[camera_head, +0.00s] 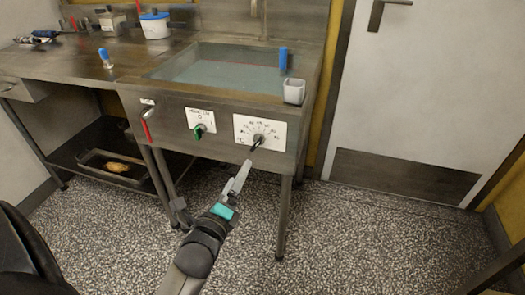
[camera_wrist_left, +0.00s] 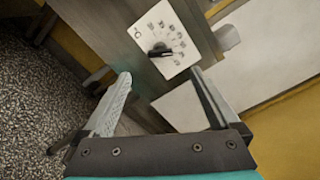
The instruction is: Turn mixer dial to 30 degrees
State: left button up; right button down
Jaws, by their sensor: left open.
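The mixer dial is a black knob (camera_head: 257,142) on a white scale plate (camera_head: 272,133) with printed numbers around it, on the front panel of the steel unit. The numbers are too small to read, and I cannot tell the exact setting. In the left wrist view the black knob (camera_wrist_left: 160,50) and its white plate (camera_wrist_left: 174,28) show just beyond the fingertips. My left gripper (camera_head: 245,166) is open, in front of and just below the dial. In the left wrist view its two fingers (camera_wrist_left: 160,74) are wide apart with nothing between them, and the knob appears apart from them.
A green switch (camera_head: 199,130) on a smaller white plate and a red-handled lever (camera_head: 146,128) sit left of the dial. A shelf with a tray (camera_head: 90,163) is below left. Speckled floor lies open in front.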

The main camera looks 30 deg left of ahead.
aim_at(254, 146)
pick_arm(q)
jog(key=b+x, duration=0.3)
jog(key=x, duration=0.8)
jog(key=shift+w+d+b, duration=0.1)
jog(key=shift+w+b, duration=0.25)
jog(key=shift+b, duration=0.05)
jog(key=shift+b+x, duration=0.3)
jog(key=shift+x, duration=0.55)
pick_arm(e)
jog(key=w+r+t, duration=0.1)
jog(key=w+r, duration=0.2)
jog(key=r, duration=0.6)
jog(key=shift+w+a+t, duration=0.2)
jog(key=shift+a+t, duration=0.05)
jog(key=shift+t, duration=0.05)
jog(key=shift+r, duration=0.1)
pick_arm(q)
jog(key=c, duration=1.4)
